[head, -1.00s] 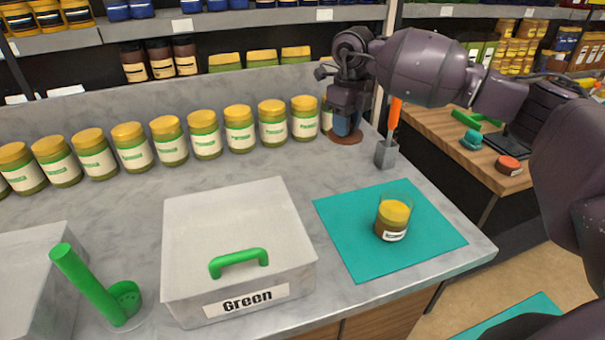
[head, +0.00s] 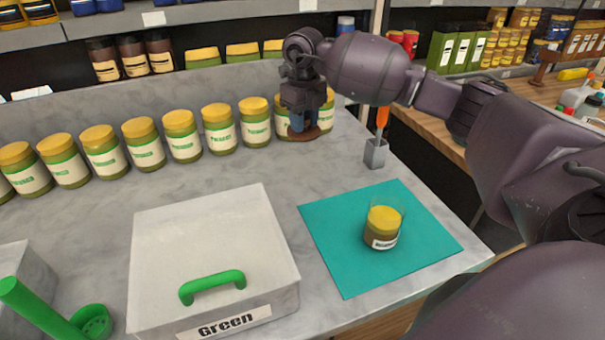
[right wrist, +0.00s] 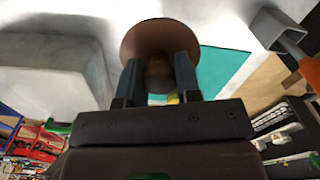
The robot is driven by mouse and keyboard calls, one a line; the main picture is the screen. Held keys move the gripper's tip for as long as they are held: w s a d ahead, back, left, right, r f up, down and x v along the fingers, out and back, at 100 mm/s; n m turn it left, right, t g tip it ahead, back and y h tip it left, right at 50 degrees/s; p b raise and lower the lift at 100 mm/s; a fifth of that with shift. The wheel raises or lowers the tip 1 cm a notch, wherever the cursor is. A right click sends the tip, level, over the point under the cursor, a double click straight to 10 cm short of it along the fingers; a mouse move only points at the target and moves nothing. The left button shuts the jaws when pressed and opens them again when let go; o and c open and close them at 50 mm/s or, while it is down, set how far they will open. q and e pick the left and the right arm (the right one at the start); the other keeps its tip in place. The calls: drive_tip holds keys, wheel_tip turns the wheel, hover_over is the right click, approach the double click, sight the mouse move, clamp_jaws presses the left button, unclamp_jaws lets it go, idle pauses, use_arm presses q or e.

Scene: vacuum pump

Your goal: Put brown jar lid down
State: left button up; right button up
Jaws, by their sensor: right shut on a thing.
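My right gripper (head: 297,122) is shut on the knob of the brown jar lid (head: 304,136), a flat round disc, in front of the right end of the jar row. In the right wrist view the two fingers (right wrist: 158,72) pinch the knob, with the lid (right wrist: 138,40) spreading beyond them. I cannot tell whether the lid touches the counter. An open glass jar (head: 382,230) with brown and yellow layers stands upright on the teal mat (head: 335,260), apart from the gripper. My left gripper is out of view.
A row of green jars with yellow tops (head: 145,145) lines the back of the counter. A grey box labelled "Green" (head: 210,235) stands at front centre. A grey holder with an orange-handled tool (head: 376,153) is right of the lid. Counter between box and jars is clear.

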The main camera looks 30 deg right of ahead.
sight(304, 182)
wheel_tip(304, 182, down, 16)
drive_tip(key=shift+d+r, duration=0.1)
drive_tip(key=shift+r, duration=0.05)
idle(0.4)
drive_tip(key=shift+f+b, duration=0.2)
drive_tip(key=shift+b, duration=0.1)
drive_tip(key=o, duration=0.9)
drive_tip(key=shift+r, duration=0.1)
wheel_tip(304, 182, up, 12)
drive_tip(key=shift+r, duration=0.15)
